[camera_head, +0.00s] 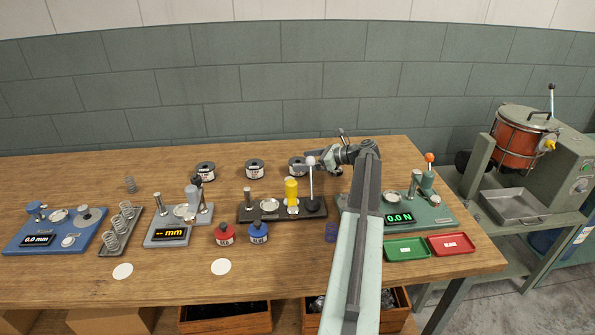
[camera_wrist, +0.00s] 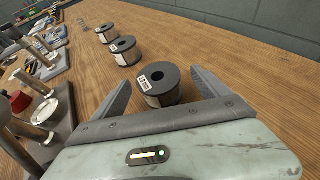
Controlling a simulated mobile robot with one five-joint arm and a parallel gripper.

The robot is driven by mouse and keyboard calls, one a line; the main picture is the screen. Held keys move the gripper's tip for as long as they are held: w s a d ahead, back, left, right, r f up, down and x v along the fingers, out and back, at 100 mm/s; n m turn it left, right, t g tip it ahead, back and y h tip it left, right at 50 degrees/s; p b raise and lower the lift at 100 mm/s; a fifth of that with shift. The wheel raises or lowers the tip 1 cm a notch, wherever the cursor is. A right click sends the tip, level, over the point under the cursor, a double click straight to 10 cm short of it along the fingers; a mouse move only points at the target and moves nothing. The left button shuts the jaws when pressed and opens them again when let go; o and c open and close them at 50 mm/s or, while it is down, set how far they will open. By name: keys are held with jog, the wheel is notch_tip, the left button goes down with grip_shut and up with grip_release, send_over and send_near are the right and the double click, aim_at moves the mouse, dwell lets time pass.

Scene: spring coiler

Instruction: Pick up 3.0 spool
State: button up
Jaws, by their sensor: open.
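Three dark spools with white labels stand in a row at the back of the table: a left spool (camera_head: 205,170), a middle spool (camera_head: 254,168) and a right spool (camera_head: 296,163). I cannot read which label says 3.0. My gripper (camera_head: 318,162) is beside the right spool and partly covers it. In the wrist view my open gripper (camera_wrist: 162,78) has one finger on each side of the nearest spool (camera_wrist: 161,86). The other two spools (camera_wrist: 124,51) (camera_wrist: 106,33) stand farther off.
A black lever fixture (camera_head: 270,212) with a yellow cylinder stands just in front of the right spool. A green force tester (camera_head: 430,212), a grey gauge (camera_head: 165,232) and a blue gauge (camera_head: 40,235) line the table. Red and blue pots (camera_head: 225,235) (camera_head: 258,233) stand in front. Bare wood lies behind the spools.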

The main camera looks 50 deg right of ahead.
aim_at(295, 162)
jog(key=b+x, duration=0.2)
jog(key=x, duration=0.4)
jog(key=shift+w+a+f, duration=0.1)
jog(key=shift+a+f, duration=0.1)
jog(key=shift+r, duration=0.1)
grip_shut()
jog(key=shift+r, duration=0.1)
